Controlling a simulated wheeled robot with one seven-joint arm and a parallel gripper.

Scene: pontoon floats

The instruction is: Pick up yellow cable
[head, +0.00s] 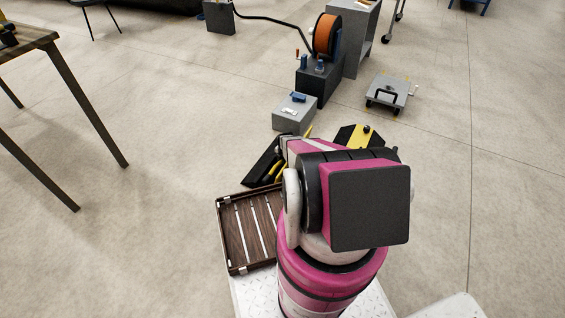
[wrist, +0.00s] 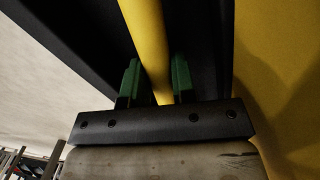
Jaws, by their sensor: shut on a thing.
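In the wrist view, the yellow cable (wrist: 149,45) runs as a thick smooth length between the two green fingers of my gripper (wrist: 155,82). The gripper is shut on it. Dark surfaces lie on both sides of the cable, and a broad yellow surface (wrist: 285,80) fills the right side. In the head view, my arm hides the gripper and most of this spot. Small yellow parts show beside a black piece (head: 262,163) at the arm's left, and a black and yellow piece (head: 360,137) shows behind the arm.
A brown slatted tray (head: 232,238) is at my arm's left. A grey box (head: 294,113) stands ahead, with an orange reel (head: 326,35) behind it. A small grey cart (head: 388,92) is at the right. A table (head: 28,38) stands far left. The floor on both sides is clear.

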